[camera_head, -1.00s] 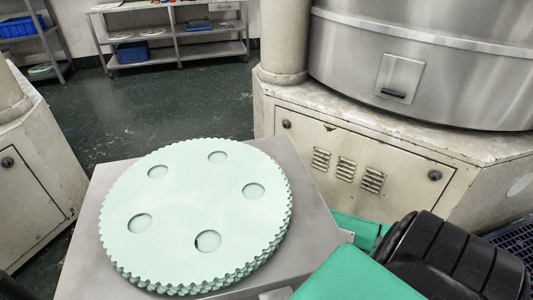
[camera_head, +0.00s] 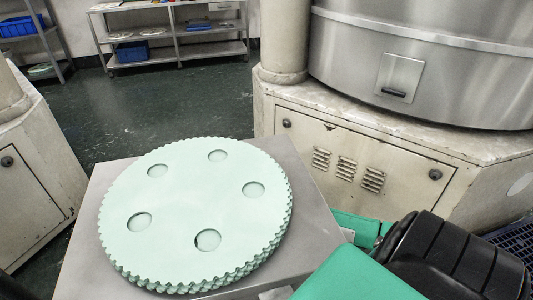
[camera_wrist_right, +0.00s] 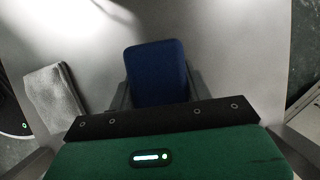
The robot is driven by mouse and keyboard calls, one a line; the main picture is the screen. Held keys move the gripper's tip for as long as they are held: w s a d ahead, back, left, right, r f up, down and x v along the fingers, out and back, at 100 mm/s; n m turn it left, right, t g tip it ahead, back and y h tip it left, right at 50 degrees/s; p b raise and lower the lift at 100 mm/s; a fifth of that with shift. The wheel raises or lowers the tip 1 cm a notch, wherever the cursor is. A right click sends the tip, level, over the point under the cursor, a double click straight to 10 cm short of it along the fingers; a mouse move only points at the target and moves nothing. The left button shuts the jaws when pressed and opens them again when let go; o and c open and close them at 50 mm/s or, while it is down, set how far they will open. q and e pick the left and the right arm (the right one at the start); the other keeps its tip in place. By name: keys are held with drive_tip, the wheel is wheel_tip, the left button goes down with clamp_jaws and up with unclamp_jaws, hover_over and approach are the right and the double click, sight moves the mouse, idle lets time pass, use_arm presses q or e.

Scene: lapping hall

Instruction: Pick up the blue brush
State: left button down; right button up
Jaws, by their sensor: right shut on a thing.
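The blue brush (camera_wrist_right: 157,72) shows in the right wrist view as a dark blue block with rounded corners. My right gripper (camera_wrist_right: 158,92) is shut on it, with a dark finger on each side. The brush's lower part is hidden behind the gripper's black edge. In the head view my green and black right arm fills the lower right corner, and the brush cannot be seen there. My left gripper is in neither current view.
A grey table (camera_head: 85,235) bears a stack of pale green toothed discs (camera_head: 185,195) with round holes. A grey folded cloth (camera_wrist_right: 54,95) lies left of the brush in the wrist view. A large machine (camera_head: 350,150) stands behind; shelves (camera_head: 180,60) stand at the back.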

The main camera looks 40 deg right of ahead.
drive_tip(key=shift+r, duration=0.1)
